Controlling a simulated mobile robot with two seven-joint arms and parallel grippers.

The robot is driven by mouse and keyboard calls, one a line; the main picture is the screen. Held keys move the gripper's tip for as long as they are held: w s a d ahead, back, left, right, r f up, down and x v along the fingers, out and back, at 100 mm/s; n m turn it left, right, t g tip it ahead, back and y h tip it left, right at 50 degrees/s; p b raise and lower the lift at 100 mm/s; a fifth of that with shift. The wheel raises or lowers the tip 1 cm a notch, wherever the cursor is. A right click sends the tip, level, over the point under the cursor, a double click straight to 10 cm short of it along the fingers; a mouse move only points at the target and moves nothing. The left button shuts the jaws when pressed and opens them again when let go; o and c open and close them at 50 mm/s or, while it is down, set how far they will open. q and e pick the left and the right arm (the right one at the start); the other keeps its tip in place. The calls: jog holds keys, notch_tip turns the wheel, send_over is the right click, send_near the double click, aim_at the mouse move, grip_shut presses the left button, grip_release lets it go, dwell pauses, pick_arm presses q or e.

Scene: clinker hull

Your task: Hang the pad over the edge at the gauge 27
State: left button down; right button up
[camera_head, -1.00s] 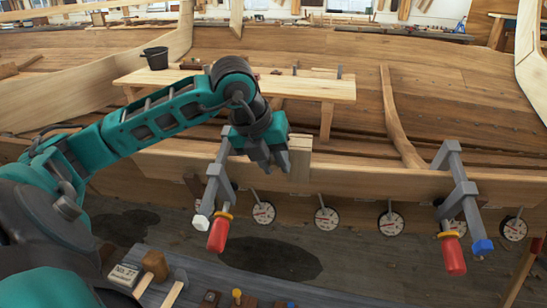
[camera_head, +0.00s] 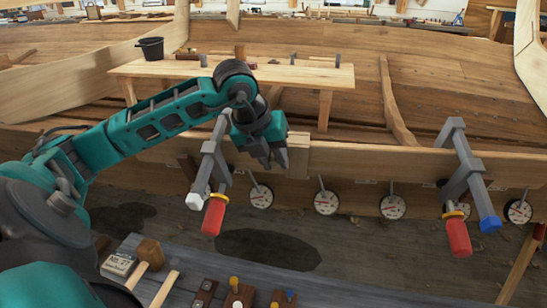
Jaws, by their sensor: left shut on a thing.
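The pad (camera_head: 298,158) is a pale wooden block at the upper edge of the hull plank (camera_head: 345,160). It stands a little above the edge and overlaps the plank's near face; whether it touches is unclear. My left gripper (camera_head: 270,160) is shut on it from the left, its fingers partly hiding the grip. Round white gauges hang in a row below the plank, one (camera_head: 260,196) left of the pad and one (camera_head: 326,202) right of it. Their numbers are too small to read. My right gripper is not in view.
A grey clamp with a red handle (camera_head: 214,215) sits close left of my gripper, another (camera_head: 459,237) far right. A bench (camera_head: 235,278) with tools is in front. A plank table (camera_head: 310,78) with a bucket (camera_head: 151,49) stands behind.

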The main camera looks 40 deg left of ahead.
pick_arm(q)
jog(key=shift+f+b, duration=0.25)
jog(key=shift+b, duration=0.05)
jog(key=c, duration=0.8)
grip_release()
jog(key=shift+a+r, duration=0.1)
jog(key=shift+r, duration=0.1)
jog(key=v, duration=1.2)
jog(key=shift+s+r+p, duration=0.1)
jog(key=shift+r+p, duration=0.15)
jog(key=shift+p, duration=0.1)
